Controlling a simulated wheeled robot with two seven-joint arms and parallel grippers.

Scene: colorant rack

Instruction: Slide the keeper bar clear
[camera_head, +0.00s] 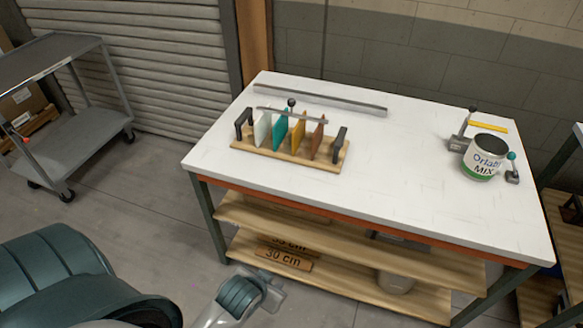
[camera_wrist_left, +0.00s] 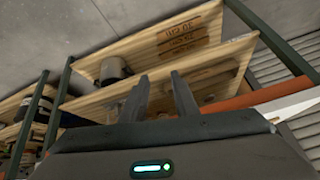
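The colorant rack has a pale wooden base (camera_head: 245,146) and stands on the white table, left of its middle. It holds upright white, teal, yellow and brown panels between two dark end posts. A thin grey keeper bar (camera_head: 310,119) lies across the panel tops, with a dark round knob (camera_head: 291,102) near its middle. My left gripper (camera_head: 274,291) is low in front of the table, well below and apart from the rack. In the left wrist view its two dark fingers (camera_wrist_left: 160,78) are spread with nothing between them. My right gripper is not in view.
The white table (camera_head: 400,180) has a long grey strip (camera_head: 335,101) behind the rack. A mix can (camera_head: 484,157) and a small lever device (camera_head: 460,140) stand at its right. Wooden shelves (camera_head: 330,240) lie under the tabletop. A grey cart (camera_head: 70,110) stands at left.

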